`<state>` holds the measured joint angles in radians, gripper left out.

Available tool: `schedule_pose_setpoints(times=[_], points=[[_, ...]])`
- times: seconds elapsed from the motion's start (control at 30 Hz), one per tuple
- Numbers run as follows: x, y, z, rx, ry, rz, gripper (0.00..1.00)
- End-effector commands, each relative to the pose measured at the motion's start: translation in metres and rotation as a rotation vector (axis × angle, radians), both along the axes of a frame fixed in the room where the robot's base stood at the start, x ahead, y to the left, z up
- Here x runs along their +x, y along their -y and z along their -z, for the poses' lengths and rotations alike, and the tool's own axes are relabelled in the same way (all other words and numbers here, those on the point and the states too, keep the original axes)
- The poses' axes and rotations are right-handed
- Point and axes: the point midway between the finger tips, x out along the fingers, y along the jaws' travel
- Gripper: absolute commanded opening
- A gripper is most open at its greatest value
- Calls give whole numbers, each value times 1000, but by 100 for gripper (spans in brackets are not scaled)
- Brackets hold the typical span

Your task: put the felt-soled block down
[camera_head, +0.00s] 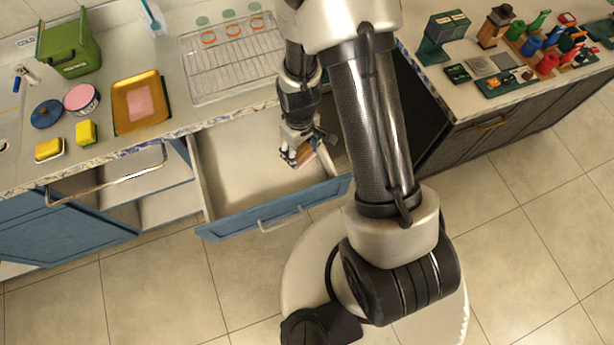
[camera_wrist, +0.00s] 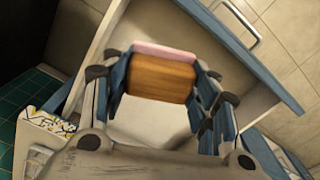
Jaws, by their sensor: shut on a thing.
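The felt-soled block (camera_wrist: 160,78) has a wooden brown body with a pink felt layer along one side. It sits between the blue-padded fingers of my gripper (camera_wrist: 158,82) in the wrist view. In the head view my gripper (camera_head: 304,150) is over the right part of an open blue-fronted drawer (camera_head: 240,175), with the block (camera_head: 305,153) partly hidden by the fingers. The drawer floor looks bare where it shows. I cannot tell whether the block touches the drawer floor.
The counter above the drawer holds a wire rack (camera_head: 235,65), a golden tray (camera_head: 140,102) with a pink pad, yellow sponges (camera_head: 86,132), a pink-topped tin (camera_head: 81,98) and a green bin (camera_head: 70,48). A second counter at right carries several small items. The drawer's left part is free.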

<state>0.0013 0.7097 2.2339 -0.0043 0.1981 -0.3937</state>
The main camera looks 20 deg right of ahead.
Motion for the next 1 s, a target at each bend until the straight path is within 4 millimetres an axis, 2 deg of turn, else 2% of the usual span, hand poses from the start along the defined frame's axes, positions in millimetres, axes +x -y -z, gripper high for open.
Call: schedule_pose_setpoints(times=[0.03, 0.1, 0.4, 0.53, 0.77, 1.0], points=[[-2, 0, 17, 0, -6, -1, 35], [-2, 0, 37, 0, -8, 0, 35], [-2, 0, 116, 0, -5, 3, 35], [0, -1, 136, 1, -1, 3, 35], [-1, -1, 151, 1, -2, 3, 35], [0, -1, 187, 1, 0, 3, 35]])
